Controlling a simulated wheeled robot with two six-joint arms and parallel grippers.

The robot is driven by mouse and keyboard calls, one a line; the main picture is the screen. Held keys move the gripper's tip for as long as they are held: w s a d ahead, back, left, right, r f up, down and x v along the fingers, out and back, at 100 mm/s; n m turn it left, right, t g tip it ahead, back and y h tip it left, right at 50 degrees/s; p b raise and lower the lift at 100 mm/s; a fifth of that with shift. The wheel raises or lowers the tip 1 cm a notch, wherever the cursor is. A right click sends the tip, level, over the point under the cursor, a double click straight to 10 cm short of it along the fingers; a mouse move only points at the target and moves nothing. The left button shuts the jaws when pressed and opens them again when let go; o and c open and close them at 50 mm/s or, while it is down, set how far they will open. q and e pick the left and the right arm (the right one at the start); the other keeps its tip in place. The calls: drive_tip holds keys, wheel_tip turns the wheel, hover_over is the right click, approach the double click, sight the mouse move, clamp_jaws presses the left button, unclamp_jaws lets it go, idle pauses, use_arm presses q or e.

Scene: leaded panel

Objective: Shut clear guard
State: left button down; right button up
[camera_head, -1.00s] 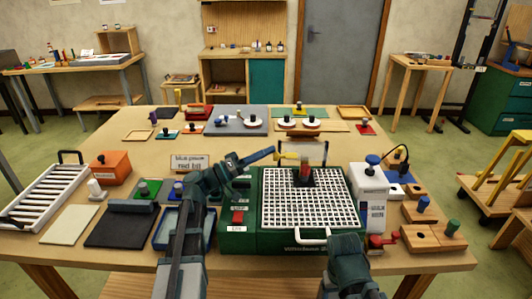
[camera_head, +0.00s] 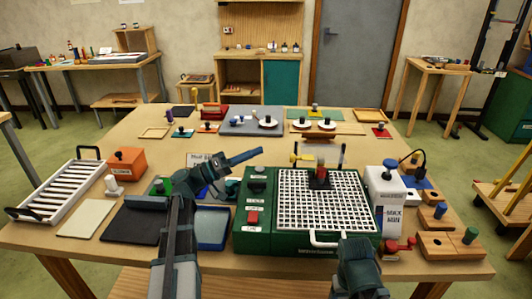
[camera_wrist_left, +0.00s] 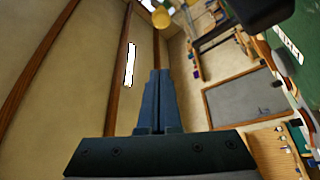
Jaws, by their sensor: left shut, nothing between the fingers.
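The clear guard (camera_head: 343,155) stands raised at the back of the green machine (camera_head: 255,200), seen as thin dark uprights; its clear pane is hard to make out. A yellow knobbed part (camera_head: 303,157) sits beside its left upright. My left gripper (camera_head: 258,153) is shut and empty, pointing right, in the air left of the guard and apart from it. In the left wrist view its fingers (camera_wrist_left: 160,73) are together with nothing between them. My right arm shows at the bottom; its fingers are not seen.
A white grid (camera_head: 318,210) tops the machine, with a dark red-topped block (camera_head: 319,175) on it and a white handle (camera_head: 326,243) in front. A white bottle-like unit (camera_head: 384,187) stands close on the right. A sign (camera_head: 198,160) stands behind my left arm.

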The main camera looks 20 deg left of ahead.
sight(297, 158)
use_arm(q)
drive_tip(key=c, duration=1.6)
unclamp_jaws()
drive_tip(key=shift+s+a+f, duration=0.2)
drive_tip(key=shift+a+f, duration=0.05)
drive_tip(key=shift+a, duration=0.2)
drive_tip(key=c, duration=1.3)
unclamp_jaws()
drive_tip(key=shift+r, duration=0.1)
drive_tip(key=shift+c, duration=0.2)
drive_tip(key=o, duration=0.7)
drive_tip(key=g+p, duration=0.1)
drive_tip(key=g, duration=0.1)
drive_tip(key=n+g+p, duration=0.1)
drive_tip(key=g+p, duration=0.1)
drive_tip(key=w+d+n+g+p, duration=0.1)
drive_tip(key=shift+d+g+h, duration=0.1)
drive_tip(key=shift+g+h, duration=0.3)
drive_tip(key=shift+o, duration=0.2)
drive_tip(key=w+d, duration=0.1)
drive_tip(key=d, duration=0.3)
drive_tip(key=w+d+n+g, duration=0.1)
drive_tip(key=d, duration=0.4)
drive_tip(key=w+d+f+n+g+p, duration=0.1)
drive_tip(key=d, duration=0.3)
drive_tip(key=shift+d, duration=0.3)
clamp_jaws()
